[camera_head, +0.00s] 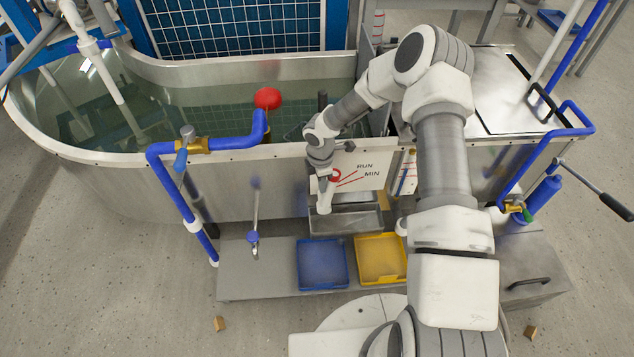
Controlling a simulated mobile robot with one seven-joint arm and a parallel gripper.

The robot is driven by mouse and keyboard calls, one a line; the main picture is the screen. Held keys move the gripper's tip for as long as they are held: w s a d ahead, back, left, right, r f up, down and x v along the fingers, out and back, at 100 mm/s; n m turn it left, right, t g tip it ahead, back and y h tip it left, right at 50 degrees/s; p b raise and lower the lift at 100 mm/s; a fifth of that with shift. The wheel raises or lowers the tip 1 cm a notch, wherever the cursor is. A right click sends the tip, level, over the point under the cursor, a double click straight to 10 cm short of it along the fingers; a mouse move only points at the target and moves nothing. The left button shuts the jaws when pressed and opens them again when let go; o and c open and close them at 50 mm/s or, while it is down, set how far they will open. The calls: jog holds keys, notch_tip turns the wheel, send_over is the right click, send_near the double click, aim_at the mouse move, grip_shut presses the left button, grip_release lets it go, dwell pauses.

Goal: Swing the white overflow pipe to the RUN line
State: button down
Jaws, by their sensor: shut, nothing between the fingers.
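The white sign plate (362,172) is on the tank's front wall, with red lines marked RUN and MIN. RUN is the upper label and MIN the lower. A red ring shows at the plate's left side. A short white piece (325,199), which looks like the overflow pipe, points down left of the plate, below both lines. My gripper (322,172) is at the plate's left edge, right above this piece. It is shut and holds nothing. My wrist hides the pipe's upper part, and I cannot tell whether the fingers touch it.
A metal trough (354,220) is below the plate. A blue tray (322,264) and a yellow tray (381,258) lie on the grey bench (262,283). Blue piping (236,143) crosses the tank front on the left. A red float (268,98) is in the tank.

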aim_at(334, 184)
jog(key=d+y+p, duration=0.2)
jog(key=d+y, duration=0.1)
jog(key=shift+d, duration=0.25)
jog(key=shift+y, duration=0.6)
jog(key=shift+d+f+b, duration=0.15)
jog(key=shift+d+f, duration=0.15)
jog(key=shift+d, duration=0.4)
jog(key=shift+d+f+b, duration=0.2)
jog(key=shift+d+f, duration=0.1)
jog(key=shift+d, duration=0.35)
jog(key=shift+d+f+b, duration=0.15)
jog(key=shift+d+f, duration=0.15)
jog(key=shift+d, duration=0.5)
